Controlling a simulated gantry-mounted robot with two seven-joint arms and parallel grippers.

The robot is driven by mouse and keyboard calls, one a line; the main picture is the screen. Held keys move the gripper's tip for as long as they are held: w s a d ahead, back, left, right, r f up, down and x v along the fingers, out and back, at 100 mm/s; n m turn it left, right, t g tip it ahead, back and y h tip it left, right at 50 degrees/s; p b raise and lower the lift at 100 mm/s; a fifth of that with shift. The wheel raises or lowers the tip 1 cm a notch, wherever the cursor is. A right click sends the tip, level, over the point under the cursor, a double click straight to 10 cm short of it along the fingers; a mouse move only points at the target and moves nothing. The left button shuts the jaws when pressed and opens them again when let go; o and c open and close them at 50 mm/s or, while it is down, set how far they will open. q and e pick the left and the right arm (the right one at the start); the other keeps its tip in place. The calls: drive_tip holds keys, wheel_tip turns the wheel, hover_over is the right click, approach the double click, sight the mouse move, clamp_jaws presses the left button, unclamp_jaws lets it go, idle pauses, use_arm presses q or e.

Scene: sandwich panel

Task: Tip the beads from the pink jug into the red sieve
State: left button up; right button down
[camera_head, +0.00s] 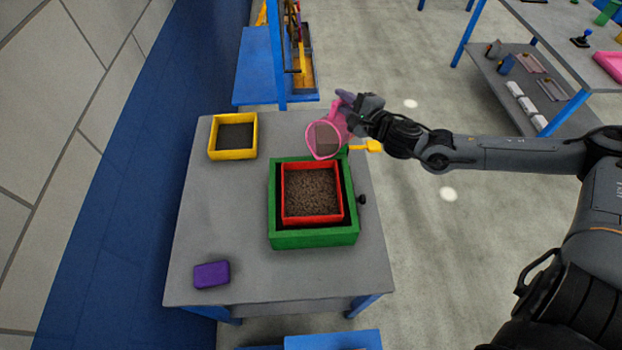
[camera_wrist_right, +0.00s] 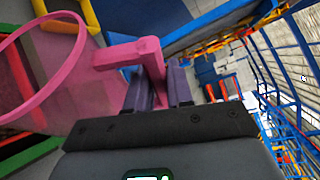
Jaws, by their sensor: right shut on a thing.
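The pink jug (camera_head: 338,121) is see-through and hangs above the far right corner of the green frame. Its round mouth faces toward the head camera; I cannot tell its exact tilt. A brownish patch shows in it, and I cannot tell if that is beads. My right gripper (camera_wrist_right: 159,88) is shut on the jug's handle (camera_wrist_right: 150,54), with a purple finger on each side. The red sieve (camera_head: 283,188) sits inside the green frame (camera_head: 313,239) and holds a bed of brown beads (camera_head: 312,191). My left gripper is in neither view.
A yellow-rimmed tray (camera_head: 233,154) stands at the table's far left and a purple block (camera_head: 211,274) at the near left. A yellow thing (camera_head: 373,146) juts past the table's right edge. The grey table (camera_head: 225,215) is clear left of the frame. A blue rack stands behind.

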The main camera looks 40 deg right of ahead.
drive_tip(key=shift+w+d+r+m+g+y+p, duration=0.2)
drive_tip(key=shift+d+r+m+p, duration=0.3)
drive_tip(key=shift+p, duration=1.8)
drive_tip(key=shift+w+d+r+m+g+y+p, duration=0.15)
drive_tip(key=shift+d+r+m+p, duration=0.3)
drive_tip(key=shift+p, duration=1.85)
drive_tip(key=shift+w+d+f+m+g+y+p, duration=0.15)
drive_tip(key=shift+d+f+m+g+y+p, duration=0.1)
drive_tip(key=shift+d+f+m+p, duration=0.25)
drive_tip(key=w+d+f+m+g+y+b, duration=0.1)
drive_tip(key=d+f+m+g+y+b, duration=0.1)
drive_tip(key=d+f+m+b, duration=0.4)
drive_tip(key=shift+w+d+f+y+b, duration=0.25)
drive_tip(key=shift+w+f+y, duration=0.2)
drive_tip(key=shift+y, duration=0.45)
drive_tip(key=shift+f+m, duration=0.1)
drive_tip(key=shift+m, duration=0.15)
